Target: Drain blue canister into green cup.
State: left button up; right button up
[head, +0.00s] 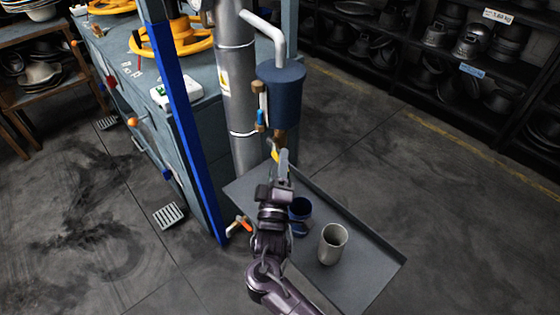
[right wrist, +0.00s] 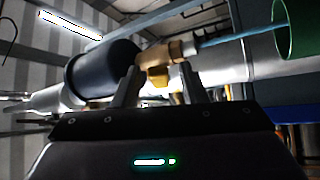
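The blue canister (head: 280,92) hangs on the pipe, with a brass valve and a yellow handle (head: 275,155) below it. My right gripper (head: 279,167) is just under the canister. In the right wrist view its open fingers (right wrist: 160,75) stand either side of the yellow handle (right wrist: 157,78), with gaps beside it. A thin blue stream (right wrist: 245,34) runs from the brass outlet (right wrist: 182,50) to the mouth of the green cup (right wrist: 297,28). The green cup cannot be made out in the head view. My left gripper is not in view.
A grey tray (head: 365,275) below holds a dark blue cup (head: 300,208) and a pale grey cup (head: 333,243). The steel pipe (head: 237,90) and blue post (head: 185,115) stand left of the canister. Open floor lies to the right.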

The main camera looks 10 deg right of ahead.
jog(key=v, duration=0.7)
jog(key=shift+b, duration=0.4)
